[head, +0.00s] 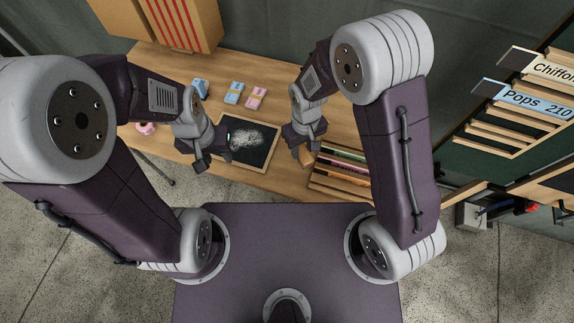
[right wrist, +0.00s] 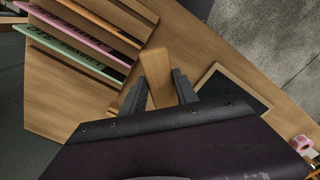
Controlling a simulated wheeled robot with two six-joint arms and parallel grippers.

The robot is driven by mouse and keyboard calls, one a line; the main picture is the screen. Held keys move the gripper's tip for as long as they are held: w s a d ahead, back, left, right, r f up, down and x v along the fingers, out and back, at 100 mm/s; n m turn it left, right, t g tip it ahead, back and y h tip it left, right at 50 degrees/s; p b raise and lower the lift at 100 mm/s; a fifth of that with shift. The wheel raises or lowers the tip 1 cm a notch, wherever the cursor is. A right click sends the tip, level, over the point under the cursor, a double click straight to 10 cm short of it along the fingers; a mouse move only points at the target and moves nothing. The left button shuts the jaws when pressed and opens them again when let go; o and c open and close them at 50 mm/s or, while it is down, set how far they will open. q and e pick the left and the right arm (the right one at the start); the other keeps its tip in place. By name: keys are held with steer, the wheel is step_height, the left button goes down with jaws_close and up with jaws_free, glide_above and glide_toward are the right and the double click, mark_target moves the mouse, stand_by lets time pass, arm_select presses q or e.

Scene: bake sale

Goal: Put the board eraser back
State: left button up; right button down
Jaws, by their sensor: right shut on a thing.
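The board eraser (right wrist: 155,68), a plain wooden block, is held between the fingers of my right gripper (right wrist: 159,92) in the right wrist view. In the head view the eraser (head: 306,158) shows only as a small tan piece below my right gripper (head: 307,146), between the chalkboard and the sign rack. The wood-framed chalkboard (head: 262,153) lies on the table with a white chalk smear on it. My left gripper (head: 212,155) is over the chalkboard's left edge, its fingers apart, and I see nothing in it.
A wooden rack (head: 325,187) with coloured sign strips stands right of my right gripper. Blue and pink packets (head: 256,97) lie behind the chalkboard. A pink item (head: 146,128) is at the table's left. A striped box (head: 175,22) stands at the back. A dark price board (head: 500,135) is at right.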

steer(key=a+f, duration=0.1)
steer(key=s+a+f, duration=0.1)
steer(key=a, duration=0.1)
steer(key=s+a+f, duration=0.1)
steer(key=shift+s+a, duration=0.15)
steer(key=shift+a, duration=0.2)
steer(key=shift+f, duration=2.05)
steer(key=shift+d, duration=0.1)
steer(key=c, duration=0.9)
jaws_free()
steer(key=shift+c, duration=0.2)
step_height(320, 180, up, 12)
steer(key=shift+p, duration=0.35)
